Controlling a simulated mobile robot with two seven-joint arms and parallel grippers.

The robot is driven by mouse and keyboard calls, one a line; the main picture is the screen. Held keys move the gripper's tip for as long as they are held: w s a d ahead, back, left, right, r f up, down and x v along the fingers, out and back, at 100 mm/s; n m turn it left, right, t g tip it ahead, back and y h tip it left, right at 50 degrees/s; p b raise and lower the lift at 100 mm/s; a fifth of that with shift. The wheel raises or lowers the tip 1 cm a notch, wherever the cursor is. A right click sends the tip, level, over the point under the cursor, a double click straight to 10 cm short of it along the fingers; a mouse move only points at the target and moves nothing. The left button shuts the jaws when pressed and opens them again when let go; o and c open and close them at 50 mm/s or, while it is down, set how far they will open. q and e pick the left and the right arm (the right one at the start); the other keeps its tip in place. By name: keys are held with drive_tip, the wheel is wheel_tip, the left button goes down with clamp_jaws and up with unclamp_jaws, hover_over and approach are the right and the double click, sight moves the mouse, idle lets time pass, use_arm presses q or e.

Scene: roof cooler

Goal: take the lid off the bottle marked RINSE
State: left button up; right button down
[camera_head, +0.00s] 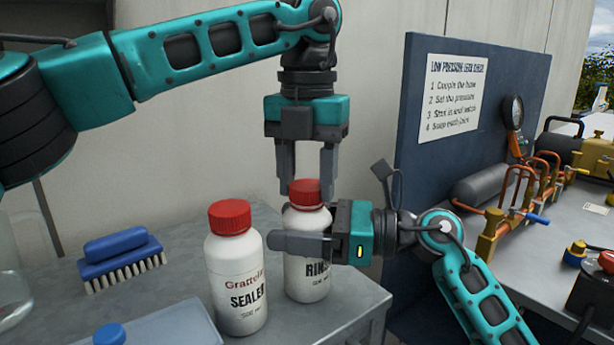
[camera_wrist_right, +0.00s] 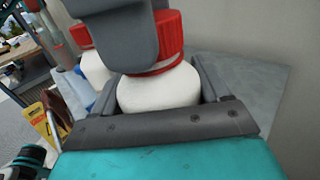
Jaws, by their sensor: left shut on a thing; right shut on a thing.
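The bottle marked RINSE (camera_head: 311,271) is white and stands upright on the grey bench top. Its red lid (camera_head: 304,192) is on its neck. My left gripper (camera_head: 307,190) points down from above, shut on the red lid. My right gripper (camera_head: 300,246) comes in from the right, level, and is shut around the body of the bottle, covering part of its label. In the right wrist view the bottle's white shoulder (camera_wrist_right: 158,88) sits between my right fingers, and the red lid (camera_wrist_right: 170,42) is partly hidden behind a grey finger of my left gripper.
A white bottle marked SEALER (camera_head: 236,273) with a red lid stands close on the left. A blue brush (camera_head: 118,257) and a pale blue tray or box (camera_head: 170,328) are further left. A blue board (camera_head: 440,145) with a notice and a bench with pipework (camera_head: 500,215) are right.

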use_arm(q)
drive_tip(key=n, duration=0.3)
drive_tip(key=shift+n, duration=0.4)
drive_tip(key=n, duration=0.3)
drive_tip(key=shift+n, duration=0.4)
drive_tip(key=n, duration=0.3)
drive_tip(key=shift+n, duration=0.4)
drive_tip(key=n, duration=0.4)
drive_tip(key=shift+r, duration=0.2)
drive_tip(key=shift+r, duration=0.95)
